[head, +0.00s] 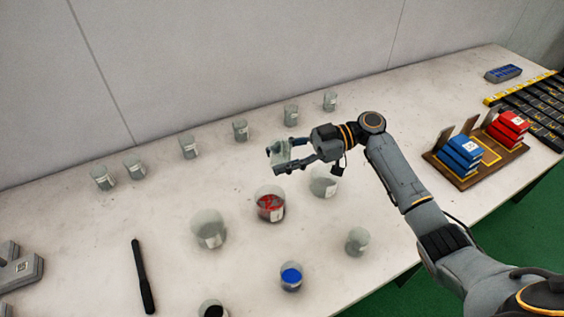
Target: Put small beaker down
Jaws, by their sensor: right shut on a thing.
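My right gripper (288,160) is shut on a small clear beaker (280,152) with a pale label. It holds the beaker over the middle of the table (160,230), and the beaker looks somewhat tilted. Whether the beaker touches the table cannot be told; it seems raised. The gripper is behind a larger beaker with red contents (270,205) and to the left of a clear beaker (323,184) that stands partly under the wrist. My left gripper is not in view.
Several small beakers (189,146) stand in a row along the wall. Nearer are a big clear beaker (209,230), one with blue contents (290,276) and another small one (357,240). A wooden rack (473,167) holds blue and red blocks at right. A black rod (142,277) lies at left.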

